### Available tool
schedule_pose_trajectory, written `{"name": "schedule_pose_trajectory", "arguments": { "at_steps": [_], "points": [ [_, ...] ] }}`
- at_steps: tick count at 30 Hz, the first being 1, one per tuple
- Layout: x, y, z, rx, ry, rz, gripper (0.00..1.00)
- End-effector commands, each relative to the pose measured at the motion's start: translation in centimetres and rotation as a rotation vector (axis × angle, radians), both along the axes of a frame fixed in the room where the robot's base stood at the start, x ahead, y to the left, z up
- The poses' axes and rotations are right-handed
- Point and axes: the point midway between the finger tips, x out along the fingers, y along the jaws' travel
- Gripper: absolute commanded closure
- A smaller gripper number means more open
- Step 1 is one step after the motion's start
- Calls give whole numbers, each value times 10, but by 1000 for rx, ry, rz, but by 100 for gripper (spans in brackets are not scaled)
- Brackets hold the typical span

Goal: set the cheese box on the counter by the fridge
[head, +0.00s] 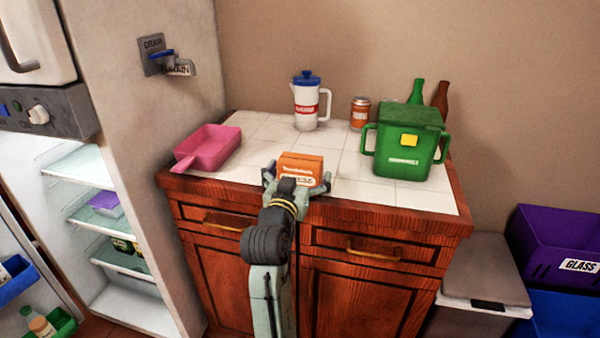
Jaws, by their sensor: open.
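The cheese box (302,163) is an orange box with a white lower label, near the front edge of the white-tiled counter (245,130). It appears to rest on the tiles, though its base is partly hidden by my gripper. My gripper (297,183) is open, with its fingers at the left and right of the box's lower part. I cannot tell whether they touch it. The fridge (130,90) stands left of the counter with its lower compartment open.
A pink pan (208,148) lies left of the box. A white jug (308,105), an orange can (360,113), two bottles (416,92) and a green pot (408,145) stand behind and right. Bins (555,245) stand at the far right. Tiles between pan and jug are bare.

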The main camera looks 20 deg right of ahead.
Motion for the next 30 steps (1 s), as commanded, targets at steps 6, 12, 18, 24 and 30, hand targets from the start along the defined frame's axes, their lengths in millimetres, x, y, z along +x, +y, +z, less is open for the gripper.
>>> {"name": "schedule_pose_trajectory", "arguments": {
  "at_steps": [6,12,18,24,30],
  "points": [
    [0,0,4,-1,-1,0,0],
    [-22,16,1,1,-3,2,0],
    [-61,43,1,0,-2,4,0],
    [-87,60,6,1,4,1,0],
    [-98,66,5,1,1,0,0]
  ]
}}
